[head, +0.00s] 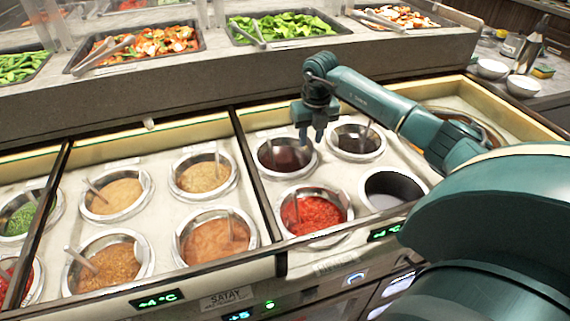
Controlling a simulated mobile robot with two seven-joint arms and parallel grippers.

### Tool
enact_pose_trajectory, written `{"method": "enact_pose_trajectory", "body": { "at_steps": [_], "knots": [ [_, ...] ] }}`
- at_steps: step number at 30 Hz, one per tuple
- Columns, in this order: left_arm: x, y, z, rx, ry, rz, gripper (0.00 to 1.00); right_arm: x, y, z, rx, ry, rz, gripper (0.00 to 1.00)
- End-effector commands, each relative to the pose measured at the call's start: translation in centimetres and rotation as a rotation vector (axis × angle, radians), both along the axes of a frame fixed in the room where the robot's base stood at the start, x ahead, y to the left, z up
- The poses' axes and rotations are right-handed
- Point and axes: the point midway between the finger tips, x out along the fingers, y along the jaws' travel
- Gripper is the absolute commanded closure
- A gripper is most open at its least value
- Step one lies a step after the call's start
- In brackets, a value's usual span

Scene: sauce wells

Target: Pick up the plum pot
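A round metal pot of dark plum-red sauce (283,157) sits in a well in the back row of the right-hand counter section; I take it as the plum pot. A pot of darker brown sauce (350,146) with a spoon stands to its right. My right gripper (311,136) points down over the right back part of the plum-red pot, near its rim. Its two fingers look apart with nothing between them. I cannot tell how far above the rim they are. My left gripper is not in view.
Tan sauce pots (203,176) fill the section to the left, past a dark divider (256,185). A raised ledge (190,90) with food trays runs behind.

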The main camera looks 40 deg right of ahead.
Motion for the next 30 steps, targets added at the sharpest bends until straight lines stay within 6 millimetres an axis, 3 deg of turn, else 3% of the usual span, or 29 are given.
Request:
{"method": "enact_pose_trajectory", "body": {
  "at_steps": [3,10,21,30],
  "knots": [
    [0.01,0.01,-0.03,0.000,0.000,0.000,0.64,0.11,0.00,-0.91,0.001,0.001,0.000,0.71],
    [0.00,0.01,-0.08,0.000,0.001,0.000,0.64,0.13,-0.02,-0.98,0.001,-0.001,0.000,0.71],
    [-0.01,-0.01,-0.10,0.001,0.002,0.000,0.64,0.12,-0.03,-0.95,0.000,0.000,0.000,1.00],
    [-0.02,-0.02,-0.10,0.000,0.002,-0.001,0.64,0.12,-0.04,-0.93,0.000,0.000,0.000,1.00]
  ]
}}
